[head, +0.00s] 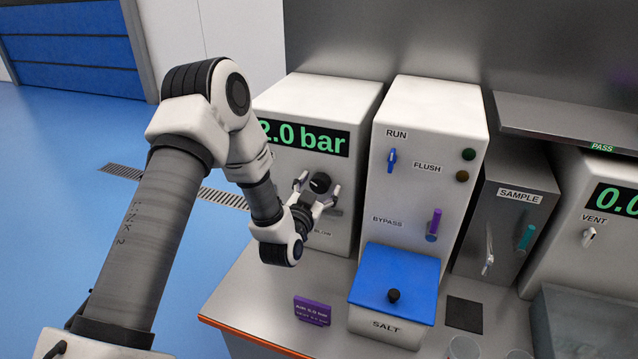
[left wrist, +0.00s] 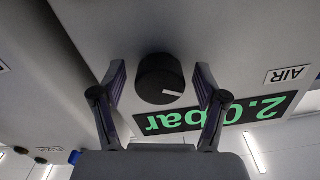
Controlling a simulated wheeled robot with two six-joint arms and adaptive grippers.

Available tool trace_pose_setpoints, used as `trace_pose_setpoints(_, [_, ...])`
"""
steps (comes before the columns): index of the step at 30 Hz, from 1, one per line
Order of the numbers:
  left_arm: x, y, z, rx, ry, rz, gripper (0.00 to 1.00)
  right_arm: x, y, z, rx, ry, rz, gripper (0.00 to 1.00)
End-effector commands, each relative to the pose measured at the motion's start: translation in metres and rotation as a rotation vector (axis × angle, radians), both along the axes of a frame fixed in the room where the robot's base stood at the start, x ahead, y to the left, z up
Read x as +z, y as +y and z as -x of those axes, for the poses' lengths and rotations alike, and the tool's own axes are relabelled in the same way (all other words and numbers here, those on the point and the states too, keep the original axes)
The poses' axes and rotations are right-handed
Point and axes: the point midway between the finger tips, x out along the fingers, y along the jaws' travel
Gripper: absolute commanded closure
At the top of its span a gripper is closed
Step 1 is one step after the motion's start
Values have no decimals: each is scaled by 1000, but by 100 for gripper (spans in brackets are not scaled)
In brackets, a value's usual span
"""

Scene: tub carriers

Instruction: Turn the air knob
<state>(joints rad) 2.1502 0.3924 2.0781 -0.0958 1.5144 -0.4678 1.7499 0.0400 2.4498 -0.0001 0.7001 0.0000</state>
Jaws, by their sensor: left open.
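The air knob (head: 320,182) is a round black knob on the front of the white box at the left, below its green display (head: 310,138). The display reads 2.0 bar, with its left end hidden by my arm. My left gripper (head: 316,187) is open, with one finger on each side of the knob. In the left wrist view the knob (left wrist: 158,80) sits between the spread fingers (left wrist: 161,76), with a gap on both sides. Its white mark points to the right there. The AIR label (left wrist: 287,75) shows beside the upside-down display. My right gripper is not in view.
A purple card (head: 312,310) stands on the bench below the box; its small print is hard to read. A blue-lidded SALT box (head: 396,275) and a taller white RUN/FLUSH/BYPASS unit (head: 430,110) stand to the right. A SAMPLE unit (head: 510,225) is further right.

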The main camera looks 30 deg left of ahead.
Motion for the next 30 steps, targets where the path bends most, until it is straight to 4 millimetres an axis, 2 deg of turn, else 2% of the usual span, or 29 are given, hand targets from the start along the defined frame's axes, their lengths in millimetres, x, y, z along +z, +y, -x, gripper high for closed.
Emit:
trace_pose_setpoints(4, [0,0,0,0,0,0,27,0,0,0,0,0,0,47])
trace_pose_setpoints(5, [0,0,0,0,0,0,34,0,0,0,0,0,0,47])
trace_pose_setpoints(9, [0,0,0,0,0,0,83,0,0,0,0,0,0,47])
trace_pose_setpoints(10, [0,0,0,0,0,0,87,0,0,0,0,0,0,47])
trace_pose_setpoints(22, [-2,0,0,1,-7,34,87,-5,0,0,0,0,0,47])
trace_pose_setpoints(30, [-4,0,1,2,-42,172,87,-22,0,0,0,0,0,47])
